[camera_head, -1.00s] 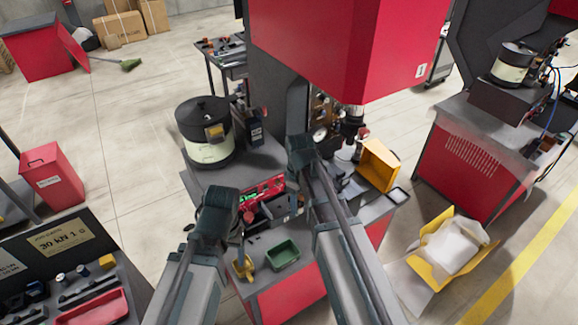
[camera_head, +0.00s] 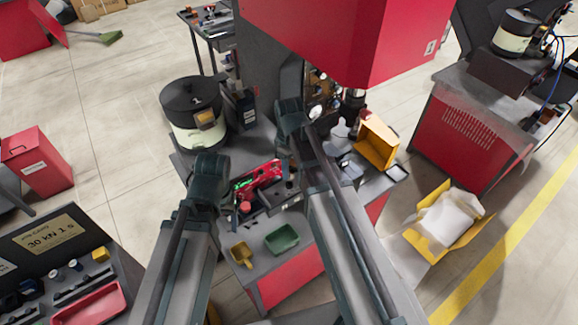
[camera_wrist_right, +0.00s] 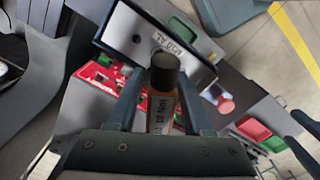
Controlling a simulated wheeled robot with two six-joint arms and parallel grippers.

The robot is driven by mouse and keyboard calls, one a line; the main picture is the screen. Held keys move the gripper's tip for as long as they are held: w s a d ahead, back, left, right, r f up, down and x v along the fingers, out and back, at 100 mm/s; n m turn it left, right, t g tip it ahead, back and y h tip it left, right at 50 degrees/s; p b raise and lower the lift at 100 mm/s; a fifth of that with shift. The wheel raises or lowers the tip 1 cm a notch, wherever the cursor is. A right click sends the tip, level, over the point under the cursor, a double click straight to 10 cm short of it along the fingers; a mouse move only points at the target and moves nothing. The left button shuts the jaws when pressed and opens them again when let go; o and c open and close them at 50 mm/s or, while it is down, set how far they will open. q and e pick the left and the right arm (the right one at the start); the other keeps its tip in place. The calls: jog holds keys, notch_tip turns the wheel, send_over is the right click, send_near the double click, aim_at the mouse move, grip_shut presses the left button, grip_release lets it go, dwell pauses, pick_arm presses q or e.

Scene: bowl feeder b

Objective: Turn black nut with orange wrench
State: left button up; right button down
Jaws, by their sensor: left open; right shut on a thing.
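The orange wrench (camera_wrist_right: 160,105) stands between the fingers of my right gripper (camera_wrist_right: 158,92) in the right wrist view. It has a black round end and a label on its orange body. The fingers are shut on it. In the head view my right arm's end (camera_head: 290,118) is over the press table and hides the wrench. My left gripper (camera_head: 207,180) is at the left of the table, beside a red panel; its fingertips are mostly hidden there by my own arm. I cannot pick out the black nut in either view.
The bowl feeder (camera_head: 193,112) stands at the table's back left. The red press head (camera_head: 345,40) overhangs the table. A green tray (camera_head: 281,240) and a yellow scoop (camera_head: 242,255) lie near the front edge. A yellow bin (camera_head: 377,142) is at the right.

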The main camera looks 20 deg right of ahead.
aim_at(289, 184)
jog(key=shift+f+b, duration=2.05)
jog(key=shift+f, duration=0.1)
jog(key=shift+f+b, duration=0.95)
dwell(0.3)
jog(key=shift+m, duration=1.2)
jog(key=shift+n, duration=0.6)
jog(key=shift+r, duration=0.15)
